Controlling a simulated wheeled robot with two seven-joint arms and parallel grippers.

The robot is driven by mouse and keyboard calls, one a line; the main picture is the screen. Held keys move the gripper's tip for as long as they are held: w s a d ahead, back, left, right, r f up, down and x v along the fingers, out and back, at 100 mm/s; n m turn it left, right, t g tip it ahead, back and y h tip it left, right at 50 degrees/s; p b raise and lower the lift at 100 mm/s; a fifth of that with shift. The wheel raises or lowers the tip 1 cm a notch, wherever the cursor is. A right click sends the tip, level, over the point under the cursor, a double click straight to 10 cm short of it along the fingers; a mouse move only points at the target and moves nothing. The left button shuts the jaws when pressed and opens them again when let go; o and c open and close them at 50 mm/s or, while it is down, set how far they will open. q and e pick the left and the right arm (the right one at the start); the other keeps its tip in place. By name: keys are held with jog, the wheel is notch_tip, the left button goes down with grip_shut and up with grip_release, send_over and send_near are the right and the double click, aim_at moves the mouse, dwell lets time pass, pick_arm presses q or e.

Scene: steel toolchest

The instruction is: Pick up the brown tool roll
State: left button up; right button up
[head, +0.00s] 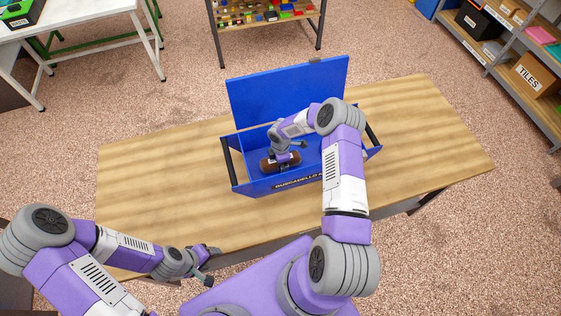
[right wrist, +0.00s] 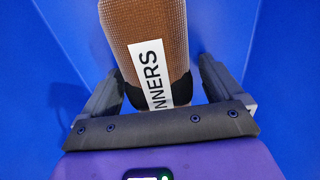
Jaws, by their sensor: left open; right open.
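The brown tool roll (head: 267,165) lies inside the open blue steel toolchest (head: 312,90). In the right wrist view the roll (right wrist: 146,28) has a woven brown surface, a dark end and a white label whose visible letters read "NNERS". My right gripper (right wrist: 158,88) is open, with one finger on each side of the roll's near end. In the head view my right gripper (head: 282,158) reaches down into the chest and hides part of the roll. Whether the fingers touch it I cannot tell. My left gripper (head: 211,266) is open and empty by the table's front edge.
The chest stands on a wooden table (head: 160,180) with its lid raised at the back and dark handles at its ends. The table is clear on both sides.

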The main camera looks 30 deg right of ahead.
jog(key=shift+c, duration=0.2)
jog(key=c, duration=1.2)
jog(key=shift+r, duration=0.1)
jog(key=shift+c, duration=0.2)
